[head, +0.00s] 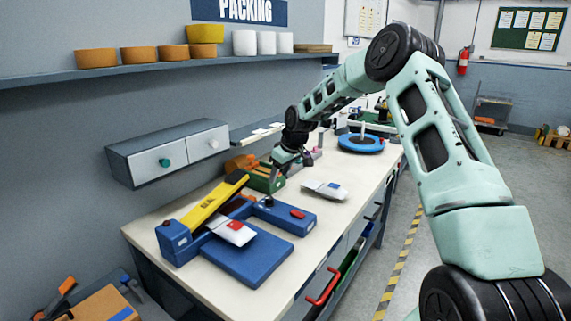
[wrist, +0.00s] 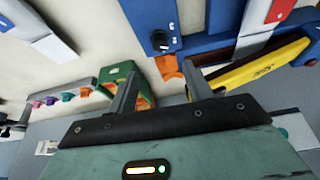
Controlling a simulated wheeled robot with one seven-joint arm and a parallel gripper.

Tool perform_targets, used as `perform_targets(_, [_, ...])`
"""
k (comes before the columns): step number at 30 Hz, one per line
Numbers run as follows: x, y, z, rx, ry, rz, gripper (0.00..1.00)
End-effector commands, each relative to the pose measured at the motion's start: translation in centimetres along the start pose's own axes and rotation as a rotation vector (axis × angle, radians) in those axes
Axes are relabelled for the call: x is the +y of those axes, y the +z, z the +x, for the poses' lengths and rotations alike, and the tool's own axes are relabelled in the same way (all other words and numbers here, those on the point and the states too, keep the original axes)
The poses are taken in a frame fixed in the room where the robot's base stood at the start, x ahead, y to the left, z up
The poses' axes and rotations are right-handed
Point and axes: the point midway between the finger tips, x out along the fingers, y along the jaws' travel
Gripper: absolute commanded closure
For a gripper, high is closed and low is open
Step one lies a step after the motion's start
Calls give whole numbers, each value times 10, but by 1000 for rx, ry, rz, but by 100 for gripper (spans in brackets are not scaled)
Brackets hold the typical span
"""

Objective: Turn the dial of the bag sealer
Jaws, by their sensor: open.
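The bag sealer (head: 250,257) is blue with a long yellow lever arm (head: 212,203) and stands on the workbench. A white bag with a red label (head: 232,230) lies across it. In the wrist view, the sealer's blue housing (wrist: 138,12) carries a small black dial (wrist: 160,38) on its face. In the head view my gripper (head: 270,178) hangs beside the far side of the sealer.
A green bin with orange pieces (wrist: 122,72) is close to my left finger. The yellow lever (wrist: 258,66) is close to the right finger. Another bag (head: 325,190) and a blue round disc (head: 360,143) lie farther along the workbench (head: 318,220). A two-drawer cabinet (head: 140,168) hangs on the wall.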

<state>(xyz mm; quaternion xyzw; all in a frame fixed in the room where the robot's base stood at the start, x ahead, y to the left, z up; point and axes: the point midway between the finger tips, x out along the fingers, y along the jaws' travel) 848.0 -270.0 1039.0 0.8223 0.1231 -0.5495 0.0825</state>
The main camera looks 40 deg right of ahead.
Motion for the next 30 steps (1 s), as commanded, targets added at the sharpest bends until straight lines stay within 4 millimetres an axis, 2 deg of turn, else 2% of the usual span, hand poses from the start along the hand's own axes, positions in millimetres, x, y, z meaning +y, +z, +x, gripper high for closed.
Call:
perform_targets(3, [0, 0, -25, 2, 2, 1, 49])
perform_targets(10, [0, 0, -56, 0, 1, 1, 49])
perform_targets(15, [0, 0, -62, 0, 0, 1, 49])
perform_targets(30, [0, 0, -62, 0, -1, 0, 49])
